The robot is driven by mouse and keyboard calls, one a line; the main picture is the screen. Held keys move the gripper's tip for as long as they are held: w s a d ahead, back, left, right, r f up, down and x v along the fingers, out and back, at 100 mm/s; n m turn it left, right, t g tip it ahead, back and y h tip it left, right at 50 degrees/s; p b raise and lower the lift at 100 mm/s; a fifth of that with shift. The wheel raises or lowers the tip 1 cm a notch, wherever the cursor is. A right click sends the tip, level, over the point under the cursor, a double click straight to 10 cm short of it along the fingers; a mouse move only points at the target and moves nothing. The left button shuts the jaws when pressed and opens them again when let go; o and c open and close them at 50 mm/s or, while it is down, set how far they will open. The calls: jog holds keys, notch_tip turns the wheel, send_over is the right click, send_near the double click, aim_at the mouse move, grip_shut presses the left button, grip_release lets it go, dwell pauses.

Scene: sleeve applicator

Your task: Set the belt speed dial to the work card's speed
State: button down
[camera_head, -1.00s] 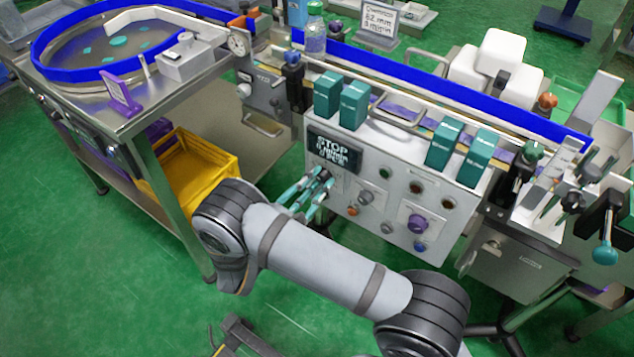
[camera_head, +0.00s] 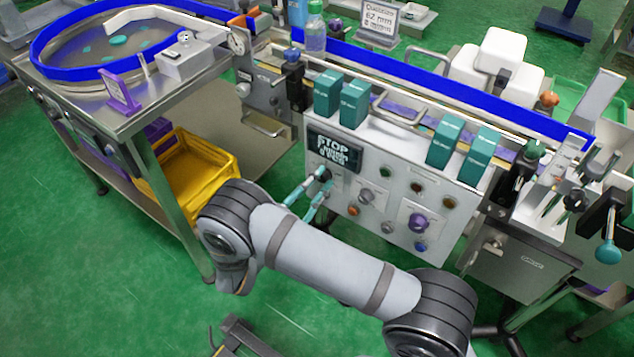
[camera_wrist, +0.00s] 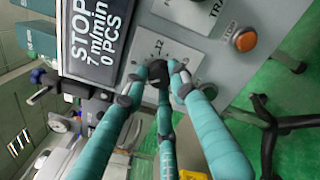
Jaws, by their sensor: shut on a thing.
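The belt speed dial (camera_wrist: 157,70), a small black knob on a pale scale plate, sits below the display in the wrist view. It also shows in the head view (camera_head: 325,174). My gripper (camera_wrist: 160,76) has its teal fingers shut on the dial; they hide much of the knob and scale. In the head view my gripper (camera_head: 318,184) reaches the panel from the lower left. The dark display (camera_wrist: 90,38) reads STOP, 7 m/min, 0 PCS. The work card (camera_head: 379,20) stands behind the conveyor; its top number looks like 62 mm, and its speed line is too small to read surely.
The control panel (camera_head: 385,170) also carries an orange button (camera_wrist: 244,40), a purple knob (camera_head: 417,222) and several other buttons. Teal cartons (camera_head: 327,95) stand above it. A yellow crate (camera_head: 205,170) sits at the left. Green floor in front is mostly clear.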

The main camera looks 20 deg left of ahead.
jog(key=shift+f+m, duration=0.15)
jog(key=shift+m, duration=1.25)
jog(key=c, duration=1.4)
grip_release()
jog(key=v, duration=1.2)
